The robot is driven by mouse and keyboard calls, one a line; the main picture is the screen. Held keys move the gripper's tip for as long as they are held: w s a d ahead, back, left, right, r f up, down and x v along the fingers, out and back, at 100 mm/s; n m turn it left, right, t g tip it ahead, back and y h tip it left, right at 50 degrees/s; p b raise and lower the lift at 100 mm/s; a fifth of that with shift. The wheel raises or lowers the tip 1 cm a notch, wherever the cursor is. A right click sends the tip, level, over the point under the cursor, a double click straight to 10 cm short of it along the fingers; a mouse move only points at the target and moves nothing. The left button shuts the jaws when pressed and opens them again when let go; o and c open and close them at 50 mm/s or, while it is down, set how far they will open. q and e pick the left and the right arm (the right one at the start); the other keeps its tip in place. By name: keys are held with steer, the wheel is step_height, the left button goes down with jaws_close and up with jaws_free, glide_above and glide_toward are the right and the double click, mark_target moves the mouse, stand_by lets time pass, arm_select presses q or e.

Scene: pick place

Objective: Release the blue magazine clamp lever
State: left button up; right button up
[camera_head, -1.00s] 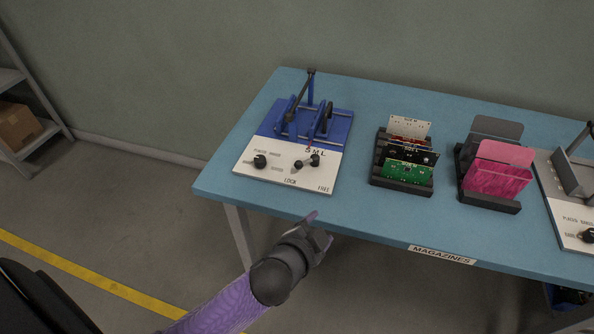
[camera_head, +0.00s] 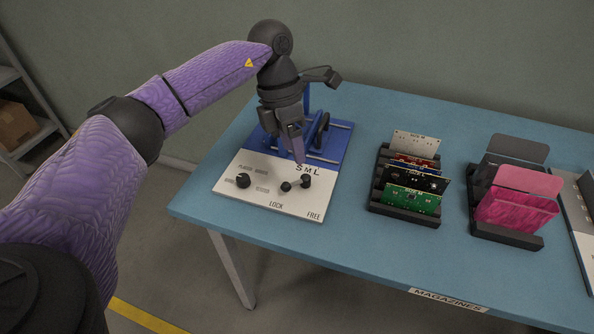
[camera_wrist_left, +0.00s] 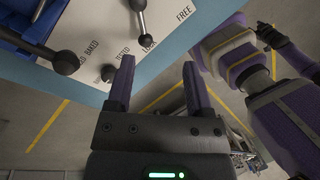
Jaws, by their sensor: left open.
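The blue magazine fixture (camera_head: 338,140) stands on the table with a white label plate (camera_head: 243,205) in front, lettered S M L, LOCK and FREE. Its black clamp lever (camera_head: 286,186) has a ball end pointing toward LOCK. The lever (camera_wrist_left: 148,41) also shows in the left wrist view, its ball by the LOCK lettering and ahead of the fingers. My left gripper (camera_head: 295,145) hangs over the fixture, fingers downward, just above the lever's pivot. In the left wrist view, my left gripper (camera_wrist_left: 160,85) is open with nothing between its fingers. It hides part of the blue frame.
A black knob (camera_head: 243,181) sits at the plate's left. A rack of circuit boards (camera_head: 402,208) and a rack of pink and grey magazines (camera_head: 505,235) stand to the right. Another fixture (camera_head: 583,215) is cut off at the right edge.

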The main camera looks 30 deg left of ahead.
arm_select(q)
steer(key=shift+y, duration=0.5)
steer(key=f+b, duration=0.1)
steer(key=f, duration=0.1)
steer(key=s+f+b, duration=0.1)
steer(key=f, duration=0.2)
steer(key=f+b, duration=0.1)
steer(key=f, duration=0.2)
steer(key=shift+s+a, duration=0.2)
steer(key=shift+a, duration=0.2)
steer(key=shift+d+f+b, duration=0.1)
steer(key=shift+f+b, duration=0.15)
steer(key=shift+b, duration=0.05)
steer(key=shift+f, duration=0.1)
steer(key=c, duration=0.6)
jaws_close()
